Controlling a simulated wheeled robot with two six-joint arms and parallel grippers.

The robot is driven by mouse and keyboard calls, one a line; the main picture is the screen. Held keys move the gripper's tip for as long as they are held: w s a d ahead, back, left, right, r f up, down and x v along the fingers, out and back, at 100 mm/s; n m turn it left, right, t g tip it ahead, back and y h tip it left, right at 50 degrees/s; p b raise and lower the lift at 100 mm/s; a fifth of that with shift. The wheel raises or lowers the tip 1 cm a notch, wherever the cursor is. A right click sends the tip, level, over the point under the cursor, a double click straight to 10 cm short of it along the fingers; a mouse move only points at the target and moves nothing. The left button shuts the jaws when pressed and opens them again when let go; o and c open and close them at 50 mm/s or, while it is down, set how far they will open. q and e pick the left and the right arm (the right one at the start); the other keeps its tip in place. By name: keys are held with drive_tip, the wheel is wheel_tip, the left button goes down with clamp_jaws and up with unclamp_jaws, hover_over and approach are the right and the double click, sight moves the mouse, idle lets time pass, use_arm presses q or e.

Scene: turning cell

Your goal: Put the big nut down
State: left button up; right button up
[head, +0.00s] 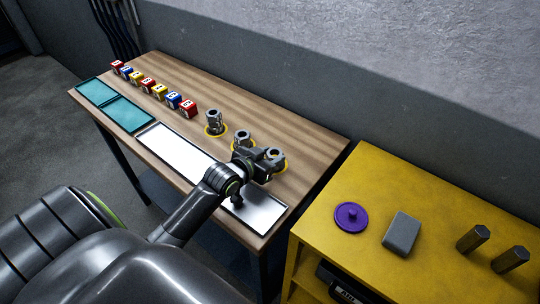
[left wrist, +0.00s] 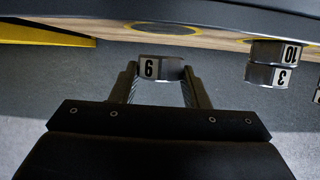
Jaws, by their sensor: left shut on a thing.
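My left gripper (head: 262,162) is shut on a grey metal nut (left wrist: 160,69), whose label looks like a 6 or 9 in the left wrist view. In that view the nut sits between the two fingertips, apart from the table. In the head view it is partly hidden by the gripper, over the right-hand yellow ring (head: 283,167). In the left wrist view a yellow ring (left wrist: 150,28) lies bare beyond the held nut. Beside it, a stack of numbered nuts (left wrist: 273,65) stands by another ring. My right gripper is not in view.
More stacked nuts (head: 214,121) stand on a ring farther left on the wooden table (head: 190,90). Several lettered cubes (head: 148,85), teal trays (head: 125,114) and a white tray (head: 180,150) lie left. A yellow cabinet (head: 400,185) holds a purple disc (head: 351,218), grey block and hex bars.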

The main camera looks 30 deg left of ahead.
use_arm(q)
drive_tip(key=shift+s+f, duration=0.25)
drive_tip(key=shift+f, duration=0.3)
drive_tip(key=o, duration=1.1)
drive_tip(key=shift+f, duration=0.2)
drive_tip(key=shift+r, duration=0.2)
drive_tip(key=shift+w+r, duration=0.1)
drive_tip(key=shift+r, duration=0.4)
drive_tip(key=v, duration=1)
drive_tip(key=shift+r, duration=0.25)
drive_tip(key=shift+v, duration=0.85)
